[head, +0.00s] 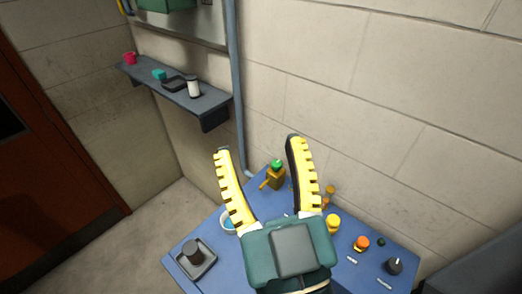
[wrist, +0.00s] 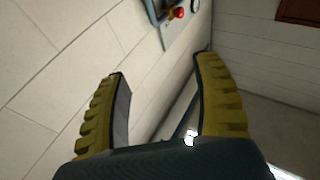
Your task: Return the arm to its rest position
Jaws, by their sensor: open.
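My gripper (head: 266,160) is open and empty in the head view, with its two yellow ribbed fingers spread apart. It is above a blue table (head: 345,272) and hides part of it. In the wrist view my gripper (wrist: 160,68) also shows open, with nothing between the fingers. Beyond the fingers there are the pale block wall and a grey panel (wrist: 180,38) with a red knob (wrist: 177,13).
The table holds an orange item with a green top (head: 274,176), yellow and orange knobs (head: 333,222), a black knob (head: 394,266) and a dark tray (head: 191,261). A wall shelf (head: 205,101) holds small items. A brown door (head: 40,150) stands at left.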

